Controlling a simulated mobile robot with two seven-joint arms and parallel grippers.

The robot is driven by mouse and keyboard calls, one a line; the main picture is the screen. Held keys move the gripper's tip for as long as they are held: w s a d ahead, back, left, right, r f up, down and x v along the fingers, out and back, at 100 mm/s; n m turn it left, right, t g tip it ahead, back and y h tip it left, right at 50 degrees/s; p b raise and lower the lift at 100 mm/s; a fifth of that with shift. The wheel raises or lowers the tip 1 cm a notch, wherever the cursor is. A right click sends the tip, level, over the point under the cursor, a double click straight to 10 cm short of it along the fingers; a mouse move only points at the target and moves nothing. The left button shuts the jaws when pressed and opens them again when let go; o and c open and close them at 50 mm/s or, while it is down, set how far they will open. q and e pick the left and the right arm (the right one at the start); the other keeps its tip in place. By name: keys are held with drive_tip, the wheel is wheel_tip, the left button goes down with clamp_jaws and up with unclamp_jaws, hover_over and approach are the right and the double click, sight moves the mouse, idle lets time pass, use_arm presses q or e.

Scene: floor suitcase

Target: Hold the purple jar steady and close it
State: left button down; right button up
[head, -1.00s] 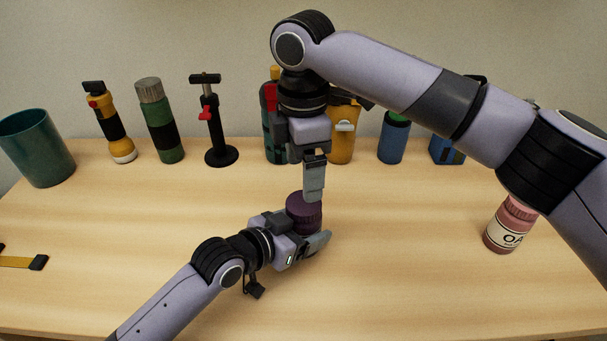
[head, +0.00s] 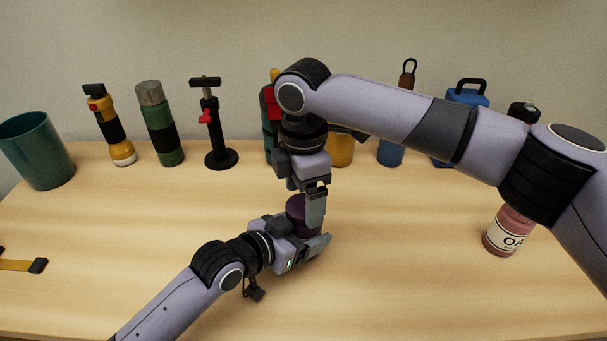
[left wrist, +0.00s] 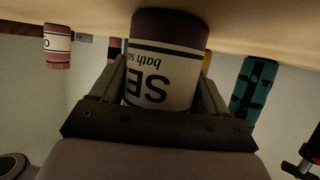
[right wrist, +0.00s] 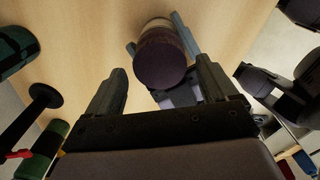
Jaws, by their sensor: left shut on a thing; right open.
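The purple jar (head: 296,208) stands upright on the table, its dark purple top showing in the head view. The left wrist view shows its white label (left wrist: 160,80), upside down in the picture. My left gripper (head: 303,238) is shut around the jar's body from the side. My right gripper (head: 305,205) points down over the jar, open, its fingers on either side of the top. The right wrist view shows the round ridged purple lid (right wrist: 160,58) between and beyond the open fingers. I cannot tell how tightly the lid sits.
A pink jar (head: 508,232) stands at the right under my right arm. A teal cup (head: 37,150), a yellow flashlight (head: 110,125), a green flask (head: 160,125) and a black stand (head: 215,130) line the back left. A yellow strap (head: 18,265) lies at the left edge. The front table is clear.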

drive_tip(key=shift+f, duration=0.8)
drive_tip(key=c, duration=1.1)
drive_tip(key=shift+m, duration=1.7)
drive_tip(key=o, duration=1.2)
drive_tip(key=shift+r, duration=2.25)
